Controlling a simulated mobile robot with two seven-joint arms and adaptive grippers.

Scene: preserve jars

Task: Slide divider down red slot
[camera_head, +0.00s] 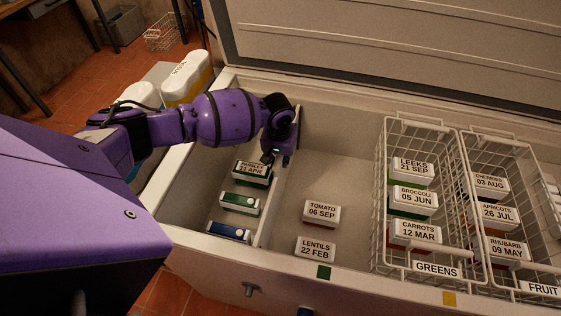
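A pale, thin divider (272,205) stands in the white chest, running from the back wall towards the front wall. My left gripper (277,160) points down at the divider's upper edge, towards its far end. Its fingertips appear to lie on either side of that edge; whether they press on it is too small to tell. The gripper hides part of the divider's far end. I cannot make out a red slot. My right gripper is not in view.
Left of the divider are several labelled tubs, one reading parsley (252,173). To its right stand a tomato tub (321,213) and a lentils tub (315,249). Wire baskets labelled greens (436,269) and fruit (542,288) fill the right side. Bare floor lies behind the tomato tub.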

